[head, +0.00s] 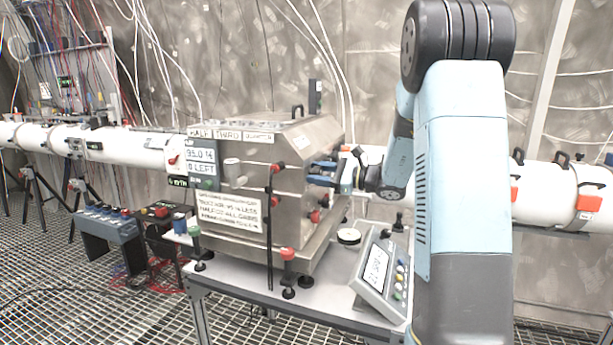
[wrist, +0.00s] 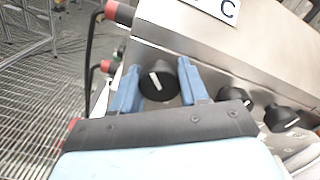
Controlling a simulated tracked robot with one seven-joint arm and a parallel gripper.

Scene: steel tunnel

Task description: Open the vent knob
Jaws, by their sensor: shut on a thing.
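A round black knob (wrist: 158,84) with a white pointer line sits on the side face of the steel box (head: 294,165). The pointer is a little tilted from upright in the wrist view. My gripper (wrist: 158,66) has one blue finger on each side of this knob and is shut on it. In the head view my gripper (head: 313,172) is at the right side of the box, and the knob is hidden there. No vent label is readable, so I cannot tell from lettering which knob is the vent knob.
Two more black knobs (wrist: 235,96) (wrist: 281,117) are to the right of the held one. Red-tipped fittings (wrist: 108,66) stick out on the left. A tilted control panel (head: 378,275) and a round gauge (head: 348,236) are on the table below my arm. A white pipe (head: 540,192) runs behind.

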